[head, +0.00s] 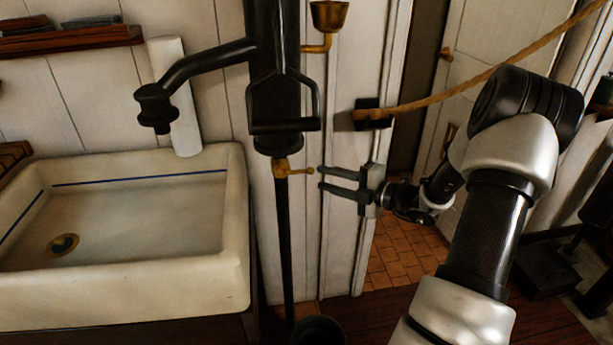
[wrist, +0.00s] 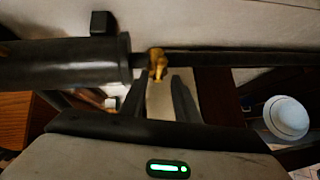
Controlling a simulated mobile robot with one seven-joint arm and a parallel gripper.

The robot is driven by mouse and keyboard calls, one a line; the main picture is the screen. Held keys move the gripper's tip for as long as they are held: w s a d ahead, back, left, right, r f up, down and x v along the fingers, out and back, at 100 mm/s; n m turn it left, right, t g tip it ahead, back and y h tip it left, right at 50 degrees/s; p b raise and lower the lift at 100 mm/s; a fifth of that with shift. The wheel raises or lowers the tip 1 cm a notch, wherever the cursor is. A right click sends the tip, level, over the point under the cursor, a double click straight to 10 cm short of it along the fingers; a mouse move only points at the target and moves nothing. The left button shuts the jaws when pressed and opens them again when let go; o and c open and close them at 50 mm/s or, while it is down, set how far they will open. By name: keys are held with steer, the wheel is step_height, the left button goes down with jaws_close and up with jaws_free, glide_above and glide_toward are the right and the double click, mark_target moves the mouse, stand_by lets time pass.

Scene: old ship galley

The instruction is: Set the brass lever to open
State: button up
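The small brass lever (head: 292,171) sits on the thin dark pipe (head: 285,240) just below the black pump body (head: 273,70). Its handle sticks out sideways to the right, with a rounded tip. My gripper (head: 320,178) is right of the lever, pointing left at it, with its two fingers apart and empty. The handle's tip is close to the fingertips, nearer the upper finger in the head view. In the wrist view the brass lever (wrist: 158,64) shows just ahead of the gap between the fingers of my gripper (wrist: 159,77). I cannot tell whether they touch.
A white sink (head: 125,225) stands left of the pipe, under the pump's spout (head: 160,105). A rope (head: 470,82) runs from a dark wall bracket (head: 371,115) across the doorway. A brass cup (head: 328,16) is above. A pale round vessel (wrist: 287,117) shows in the wrist view.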

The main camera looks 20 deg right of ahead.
mark_target(304, 172)
steer(key=b+x, duration=0.1)
steer(key=x, duration=0.6)
steer(key=shift+w, duration=0.15)
jaws_close()
